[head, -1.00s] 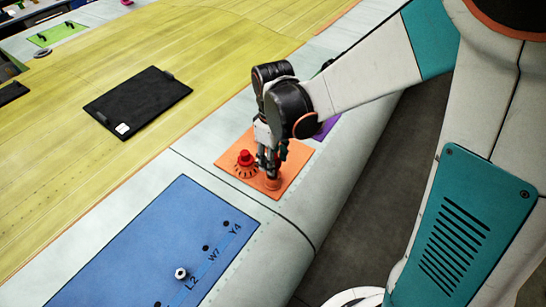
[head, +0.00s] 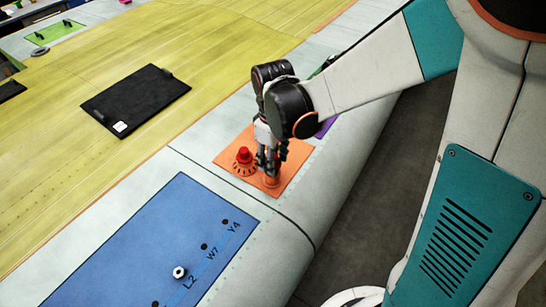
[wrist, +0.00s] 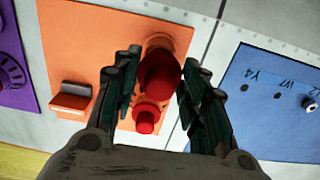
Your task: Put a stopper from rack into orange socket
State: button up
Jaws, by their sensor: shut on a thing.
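My gripper (wrist: 158,90) is shut on a red stopper (wrist: 160,75), which stands between its two dark fingers. In the head view my gripper (head: 268,168) is low over the orange panel (head: 298,155), pointing down. The round orange socket (wrist: 168,42) shows partly behind the stopper in the wrist view, and its rim (head: 272,182) shows below the fingers in the head view. The stopper overlaps the socket in the picture; I cannot tell how deep it sits. In the head view the fingers hide the stopper.
A red knob on an orange dial (head: 244,157) stands close beside the fingers. An orange block (wrist: 72,98) sits on the same panel. A blue panel (head: 150,245) with labelled holes and a metal piece (head: 180,272) lies nearby. A black tablet (head: 137,98) lies on the yellow surface.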

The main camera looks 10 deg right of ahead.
jog(key=shift+f+b, duration=1.25)
jog(key=shift+f, duration=0.15)
dwell(0.4)
jog(key=o, duration=1.1)
jog(key=shift+r, duration=0.15)
notch_tip(320, 180, up, 12)
jog(key=shift+s+f, duration=0.1)
jog(key=s+d+f+m+t+b, duration=0.2)
jog(key=s+d+f+m+b, duration=0.1)
jog(key=s+f+b, duration=0.1)
jog(key=s+d+f+m+t+b, duration=0.2)
jog(key=s+d+f+m+b, duration=0.1)
jog(key=b, duration=0.3)
jog(key=s+d+f+m+t+b, duration=0.3)
jog(key=s+f+b, duration=0.2)
jog(key=shift+d, duration=0.4)
